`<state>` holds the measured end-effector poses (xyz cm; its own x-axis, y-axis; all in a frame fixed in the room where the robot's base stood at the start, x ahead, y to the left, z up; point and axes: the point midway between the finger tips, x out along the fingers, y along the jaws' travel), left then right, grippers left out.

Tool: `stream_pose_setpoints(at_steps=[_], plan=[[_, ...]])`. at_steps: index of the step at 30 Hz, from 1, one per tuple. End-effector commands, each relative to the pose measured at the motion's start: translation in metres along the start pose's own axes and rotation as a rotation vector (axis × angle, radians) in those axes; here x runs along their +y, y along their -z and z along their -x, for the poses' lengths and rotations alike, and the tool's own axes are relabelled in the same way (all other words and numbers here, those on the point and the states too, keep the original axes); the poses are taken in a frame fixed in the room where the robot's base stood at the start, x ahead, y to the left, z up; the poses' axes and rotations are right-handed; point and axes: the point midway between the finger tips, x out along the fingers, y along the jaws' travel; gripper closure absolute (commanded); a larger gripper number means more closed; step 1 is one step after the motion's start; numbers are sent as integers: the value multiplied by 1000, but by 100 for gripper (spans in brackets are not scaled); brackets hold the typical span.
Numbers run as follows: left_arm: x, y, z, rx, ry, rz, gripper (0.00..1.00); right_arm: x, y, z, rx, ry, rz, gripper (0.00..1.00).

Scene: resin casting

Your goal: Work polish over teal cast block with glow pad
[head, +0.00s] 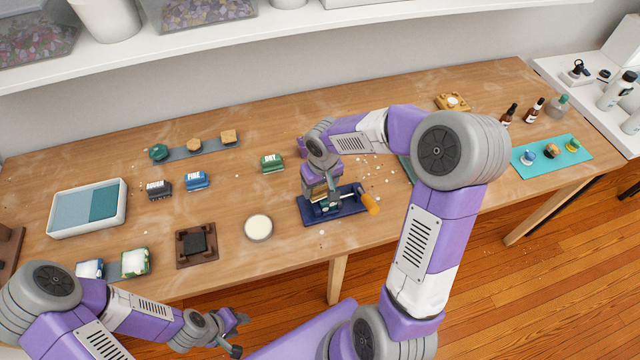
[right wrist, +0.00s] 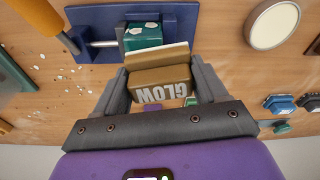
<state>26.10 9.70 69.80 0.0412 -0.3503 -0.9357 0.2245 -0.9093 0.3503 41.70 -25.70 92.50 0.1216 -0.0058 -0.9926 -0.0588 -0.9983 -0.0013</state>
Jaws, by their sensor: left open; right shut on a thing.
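The teal cast block (right wrist: 142,40) sits in a dark blue vise (right wrist: 181,25) with an orange handle; pale specks show on the block. In the head view the vise (head: 346,205) stands near the front of the table, with the block (head: 325,208) mostly hidden under my right gripper. My right gripper (right wrist: 160,88) is shut on the tan glow pad (right wrist: 165,76), marked GLOW, with a pale face towards the block. The pad is right beside the block; I cannot tell if they touch. My left gripper (head: 238,332) is open and empty, off the table's front edge.
A round tin with pale contents (head: 258,228) stands left of the vise. Labelled pads, including a green DRY one (head: 272,163) and a blue one (head: 197,181), lie further left. Pale crumbs lie around the vise. A teal mat (head: 582,153) with small pieces lies far right.

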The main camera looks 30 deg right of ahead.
Motion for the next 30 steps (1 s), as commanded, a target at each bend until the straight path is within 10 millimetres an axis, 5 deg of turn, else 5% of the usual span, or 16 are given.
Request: stream_pose_setpoints(at_steps=[30], plan=[[-5,0,-13,0,0,0,57,0,-2,-14,0,0,0,70]])
